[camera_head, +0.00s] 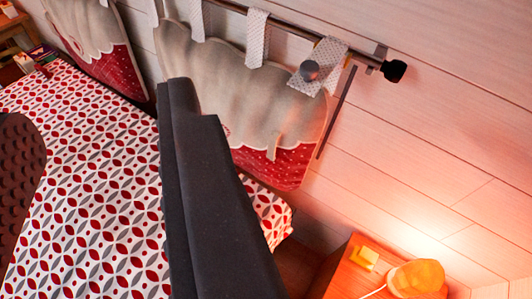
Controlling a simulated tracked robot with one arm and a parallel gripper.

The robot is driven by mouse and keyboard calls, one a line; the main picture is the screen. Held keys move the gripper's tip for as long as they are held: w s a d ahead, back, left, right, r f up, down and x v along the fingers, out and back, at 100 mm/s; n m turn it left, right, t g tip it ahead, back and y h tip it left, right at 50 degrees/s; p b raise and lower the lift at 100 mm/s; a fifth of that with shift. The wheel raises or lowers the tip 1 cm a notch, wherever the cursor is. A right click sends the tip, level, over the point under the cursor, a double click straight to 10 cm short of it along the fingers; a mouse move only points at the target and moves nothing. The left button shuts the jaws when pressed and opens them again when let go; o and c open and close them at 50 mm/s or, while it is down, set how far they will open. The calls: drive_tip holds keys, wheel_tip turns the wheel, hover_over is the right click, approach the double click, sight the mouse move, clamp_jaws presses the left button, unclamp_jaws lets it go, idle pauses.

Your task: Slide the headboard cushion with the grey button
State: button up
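The headboard cushion with the grey button (245,95) hangs by white dotted straps from a dark rod, upper middle of the view. It is beige above a scalloped edge and red with white dots below. The round grey button (309,70) is on its right-hand strap, near the rod's end. My gripper (105,110) is open, with a ribbed pad at the left edge and a long dark finger in the middle. Nothing is held between them. The dark finger covers the cushion's lower left part in the picture; whether it touches the cushion I cannot tell.
The rod (290,28) ends in a black knob (395,70) beside a wall bracket. A second similar cushion (95,45) hangs to the left. A patterned bed (90,180) lies below. A wooden nightstand (345,272) with a glowing lamp (417,277) stands lower right.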

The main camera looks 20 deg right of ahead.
drive_tip(key=w+d+f+b, duration=0.3)
drive_tip(key=w+f, duration=0.8)
drive_tip(key=m+t+h+b, duration=0.2)
drive_tip(key=m+h+b, duration=0.3)
drive_tip(key=b, duration=0.4)
approach(272, 151)
drive_tip(key=shift+n+h, duration=0.3)
drive_tip(key=shift+n, duration=0.4)
drive_tip(key=b+x, duration=0.1)
drive_tip(key=x, duration=0.6)
drive_tip(key=shift+w+a+f+b, duration=0.1)
drive_tip(key=shift+w+a+b, duration=0.05)
drive_tip(key=shift+w+b, duration=0.25)
drive_tip(key=shift+x, duration=0.85)
clamp_jaws()
